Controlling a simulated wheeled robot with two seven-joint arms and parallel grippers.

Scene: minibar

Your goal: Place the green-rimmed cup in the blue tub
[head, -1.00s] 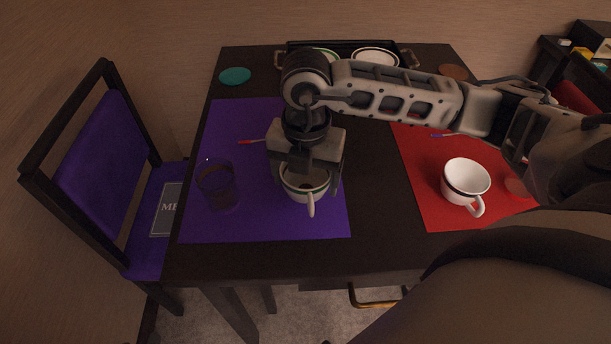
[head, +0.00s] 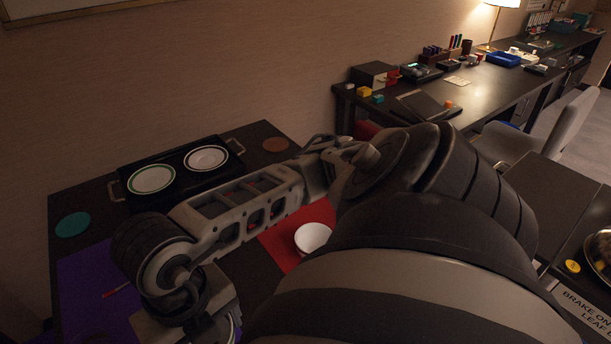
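My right gripper (head: 195,322) is at the lower left, over the purple mat (head: 88,290); its body shows, but its fingers are cut off by the bottom edge. The green-rimmed cup cannot be made out now, as the place below the gripper is out of frame. A blue, open, low container (head: 502,59), perhaps the blue tub, stands on the long desk at the back right. My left gripper is not in view.
A white cup (head: 312,238) stands on the red mat (head: 275,243), partly hidden by my arm. A black tray (head: 190,186) holds two plates. The desk (head: 480,88) carries several items; a grey chair (head: 560,125) stands before it.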

